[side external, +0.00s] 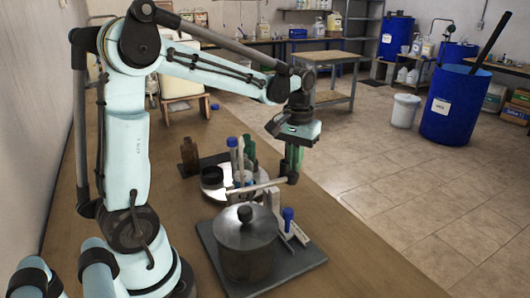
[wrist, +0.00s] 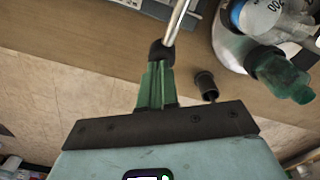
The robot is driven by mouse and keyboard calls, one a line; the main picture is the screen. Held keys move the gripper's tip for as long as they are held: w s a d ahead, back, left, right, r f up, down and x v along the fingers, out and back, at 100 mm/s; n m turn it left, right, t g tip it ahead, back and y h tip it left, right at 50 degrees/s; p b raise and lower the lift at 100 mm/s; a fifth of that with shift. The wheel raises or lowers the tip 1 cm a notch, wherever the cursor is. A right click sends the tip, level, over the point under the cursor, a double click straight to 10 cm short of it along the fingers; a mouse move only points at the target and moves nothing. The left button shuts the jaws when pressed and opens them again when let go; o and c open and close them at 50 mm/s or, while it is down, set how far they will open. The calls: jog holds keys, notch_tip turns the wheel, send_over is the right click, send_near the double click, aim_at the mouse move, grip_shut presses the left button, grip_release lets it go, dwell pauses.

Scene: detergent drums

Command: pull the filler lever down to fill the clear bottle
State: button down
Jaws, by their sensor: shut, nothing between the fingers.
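The filler lever (side external: 262,187) is a pale metal rod that runs across above the lidded steel pot (side external: 246,245), ending in a black knob (side external: 293,177). In the wrist view the lever (wrist: 179,22) comes from the top to its black knob (wrist: 162,52). My gripper (side external: 293,168) is shut, with its green fingers pointing down just above the knob; in the wrist view its fingertips (wrist: 158,66) meet the knob's edge. I cannot tell whether they touch. A small blue-capped bottle (side external: 288,216) stands at the filler's right side; I cannot tell whether it is the clear bottle.
The grey base plate (side external: 280,272) lies on the wooden bench (side external: 345,265). Behind the lever, a round tray (side external: 214,194) holds several bottles, and a brown bottle (side external: 189,155) stands further back. In the wrist view a small dark cap (wrist: 207,86) lies right of my fingers.

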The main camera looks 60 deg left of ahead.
jog(key=shift+s+r, duration=0.3)
jog(key=shift+r, duration=0.7)
jog(key=shift+s+r, duration=0.25)
jog(key=shift+r, duration=3.55)
jog(key=shift+s+d, duration=0.1)
jog(key=s+d+f+m+t, duration=0.6)
jog(key=s+d+f+t, duration=0.1)
jog(key=d+f, duration=0.1)
jog(key=shift+s+d, duration=0.3)
jog(key=shift+d, duration=0.6)
